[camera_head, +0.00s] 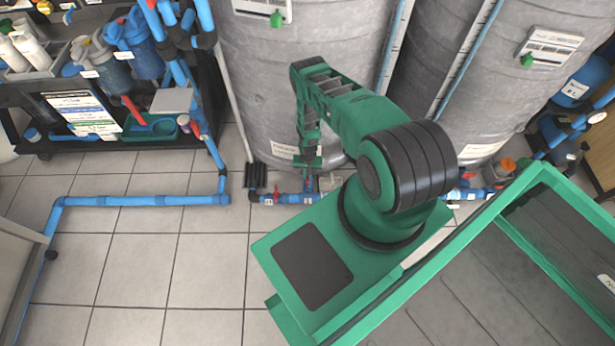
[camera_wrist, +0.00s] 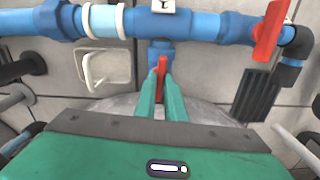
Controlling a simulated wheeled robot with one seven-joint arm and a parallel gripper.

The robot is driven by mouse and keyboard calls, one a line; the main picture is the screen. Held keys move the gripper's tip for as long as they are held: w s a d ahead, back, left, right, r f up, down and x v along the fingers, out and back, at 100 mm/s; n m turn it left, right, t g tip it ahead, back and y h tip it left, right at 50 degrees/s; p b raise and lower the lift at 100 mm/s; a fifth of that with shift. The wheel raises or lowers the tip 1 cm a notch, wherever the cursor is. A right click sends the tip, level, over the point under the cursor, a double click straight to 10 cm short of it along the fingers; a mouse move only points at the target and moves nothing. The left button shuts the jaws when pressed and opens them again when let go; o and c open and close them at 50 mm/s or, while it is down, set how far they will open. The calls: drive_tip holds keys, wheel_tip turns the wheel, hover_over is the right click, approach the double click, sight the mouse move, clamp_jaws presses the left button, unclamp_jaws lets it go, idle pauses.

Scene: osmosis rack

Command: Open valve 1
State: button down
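A red valve handle (camera_wrist: 161,69) stands on a short blue branch below the blue pipe (camera_wrist: 190,24) in the wrist view. My gripper (camera_wrist: 160,80) has its two green fingers close together, one on each side of this handle, and looks shut on it. In the head view my gripper (camera_head: 308,160) reaches down to the pipe at the foot of the left tank. A second red handle (camera_wrist: 268,35) sits on the same pipe, to the right in the wrist view. The small valve tags are too small to read surely.
Large grey tanks (camera_head: 290,90) stand right behind the pipe. A black ribbed block (camera_wrist: 257,95) lies near the black elbow (camera_wrist: 297,50). A shelf with blue filters (camera_head: 140,45) is at upper left.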

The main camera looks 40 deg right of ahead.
drive_tip(key=shift+n, duration=0.7)
drive_tip(key=c, duration=1.8)
unclamp_jaws()
drive_tip(key=shift+r, duration=0.15)
wheel_tip(320, 180, up, 10)
drive_tip(key=shift+r, duration=0.25)
